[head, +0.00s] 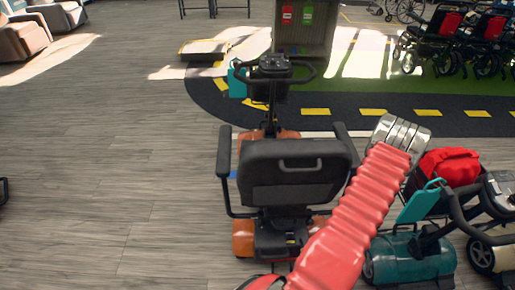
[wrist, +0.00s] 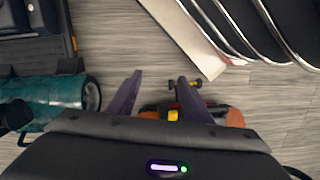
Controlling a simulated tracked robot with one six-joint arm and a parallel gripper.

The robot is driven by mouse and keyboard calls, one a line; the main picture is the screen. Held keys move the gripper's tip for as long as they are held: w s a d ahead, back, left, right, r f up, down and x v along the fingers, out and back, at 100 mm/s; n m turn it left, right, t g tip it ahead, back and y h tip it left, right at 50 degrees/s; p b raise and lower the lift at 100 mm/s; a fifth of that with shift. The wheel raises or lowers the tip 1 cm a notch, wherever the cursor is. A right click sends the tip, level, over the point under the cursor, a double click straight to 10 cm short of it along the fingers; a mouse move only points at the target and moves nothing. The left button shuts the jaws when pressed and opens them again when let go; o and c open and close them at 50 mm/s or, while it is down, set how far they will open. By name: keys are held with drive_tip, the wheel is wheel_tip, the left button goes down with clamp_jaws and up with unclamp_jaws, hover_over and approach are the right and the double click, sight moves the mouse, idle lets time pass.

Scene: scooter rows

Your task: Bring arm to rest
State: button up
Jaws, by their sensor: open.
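My gripper (wrist: 160,77) shows in the wrist view with its two dark purple fingers apart and nothing between them. In the head view my red sleeved arm reaches up and to the right, and its metal end stands beside the red bag; the fingers cannot be made out there. In the wrist view, floor and part of an orange scooter lie behind the fingers.
An orange scooter with a black seat (head: 295,170) stands just left of my arm. A teal scooter (head: 410,258) with a red bag (head: 449,168) is close on the right. Wheelchairs (head: 450,38) stand at the back right. The wood floor (head: 110,170) is open on the left.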

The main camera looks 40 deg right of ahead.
drive_tip(key=w+a+r+n, duration=0.1)
drive_tip(key=w+a+r, duration=0.1)
drive_tip(key=w+r, duration=0.6)
drive_tip(key=w+a+r+g+h, duration=0.15)
drive_tip(key=w+r, duration=0.25)
drive_tip(key=r, duration=0.8)
drive_tip(key=w+a+r+n+y, duration=0.1)
drive_tip(key=w+a+r, duration=0.2)
drive_tip(key=w+r, duration=0.5)
drive_tip(key=w+a+r+n+t, duration=0.1)
drive_tip(key=a+r+n+t, duration=0.1)
drive_tip(key=a+r, duration=0.7)
drive_tip(key=w+a+r+n+t, duration=0.2)
drive_tip(key=a+r+n+t, duration=0.1)
drive_tip(key=a+r, duration=0.7)
drive_tip(key=w+a+r+n+t+h, duration=0.1)
drive_tip(key=w+a+r+n+t, duration=0.1)
drive_tip(key=a+r, duration=0.7)
drive_tip(key=shift+w+a+r+n+t, duration=0.25)
drive_tip(key=shift+a+r+n+t, duration=0.2)
drive_tip(key=shift+a+n, duration=0.45)
drive_tip(key=shift+f, duration=0.1)
drive_tip(key=shift+c, duration=0.4)
